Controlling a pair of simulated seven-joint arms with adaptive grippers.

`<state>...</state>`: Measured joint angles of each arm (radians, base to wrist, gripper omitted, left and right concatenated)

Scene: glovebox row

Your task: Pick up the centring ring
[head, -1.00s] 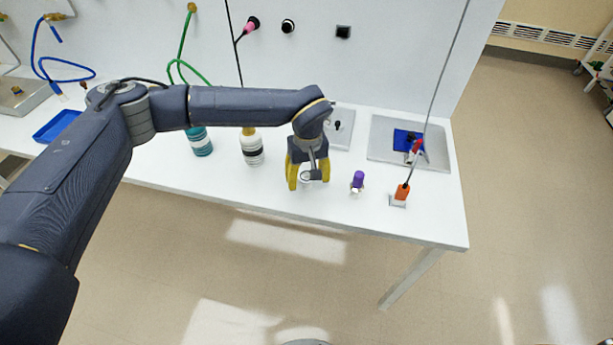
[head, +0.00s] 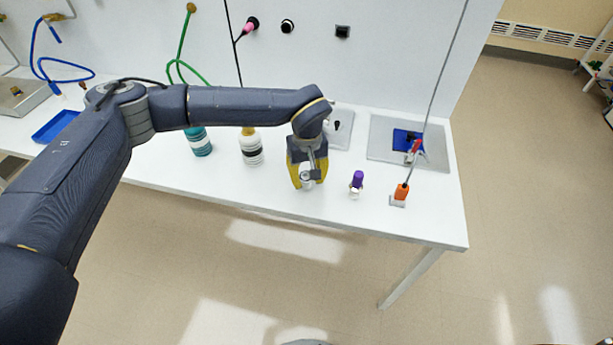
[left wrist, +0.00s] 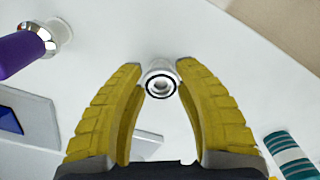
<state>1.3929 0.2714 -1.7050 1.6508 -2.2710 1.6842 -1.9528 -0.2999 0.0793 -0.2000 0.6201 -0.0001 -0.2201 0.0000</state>
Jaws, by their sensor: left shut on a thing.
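In the head view my left gripper (head: 308,182) is low over the front part of the white bench, pointing down. The ring (head: 306,176) is small there and partly covered by the fingers. My right gripper is in neither view.
A purple-handled item (head: 357,180) stands just right of the gripper, with an orange item (head: 402,191) beyond it. A grey tray (head: 378,150) holds a blue piece. The bench's front edge is close.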

